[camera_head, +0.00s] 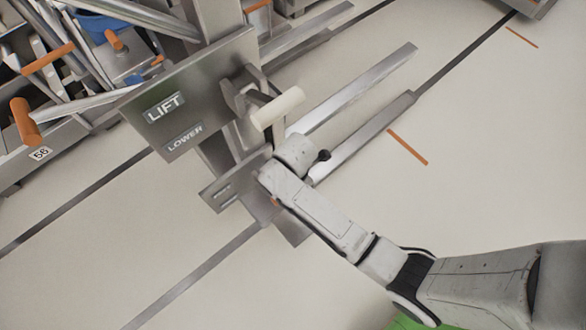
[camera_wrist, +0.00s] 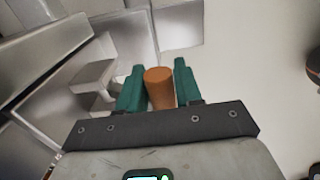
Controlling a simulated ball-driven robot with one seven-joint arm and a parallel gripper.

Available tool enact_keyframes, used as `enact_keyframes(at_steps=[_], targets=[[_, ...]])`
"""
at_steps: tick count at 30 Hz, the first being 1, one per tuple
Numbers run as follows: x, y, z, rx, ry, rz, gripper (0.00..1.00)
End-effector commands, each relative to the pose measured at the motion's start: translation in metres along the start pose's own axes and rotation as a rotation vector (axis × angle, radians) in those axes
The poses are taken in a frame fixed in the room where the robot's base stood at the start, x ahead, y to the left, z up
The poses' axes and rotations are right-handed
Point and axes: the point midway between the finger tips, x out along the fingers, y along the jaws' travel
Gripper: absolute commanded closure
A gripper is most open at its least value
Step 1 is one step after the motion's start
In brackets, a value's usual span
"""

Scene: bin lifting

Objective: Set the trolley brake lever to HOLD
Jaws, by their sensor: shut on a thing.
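In the wrist view the two teal fingers of my gripper (camera_wrist: 159,68) are shut on an orange cylindrical handle (camera_wrist: 159,88), one finger on each side of it. I take this to be the brake lever's grip. In the head view my wrist covers the fingers and handle, beside a small lower metal plate (camera_head: 222,194) on the trolley (camera_head: 212,155). That plate's lettering is too small and too covered to read, so I cannot tell the lever's setting.
Above is a larger plate (camera_head: 185,95) marked LIFT and LOWER, with a cream-handled lever (camera_head: 278,107) close to my wrist. Metal forks (camera_head: 352,88) extend to the upper right. Other orange-handled equipment (camera_head: 48,57) stands at left.

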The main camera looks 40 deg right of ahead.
Motion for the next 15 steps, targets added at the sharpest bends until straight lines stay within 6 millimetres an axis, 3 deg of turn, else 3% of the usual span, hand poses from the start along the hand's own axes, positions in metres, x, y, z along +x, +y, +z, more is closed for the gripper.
enact_keyframes(at_steps=[15], targets=[[0.0045, -0.0043, 0.0005, -0.001, -0.001, 0.038, 1.00]])
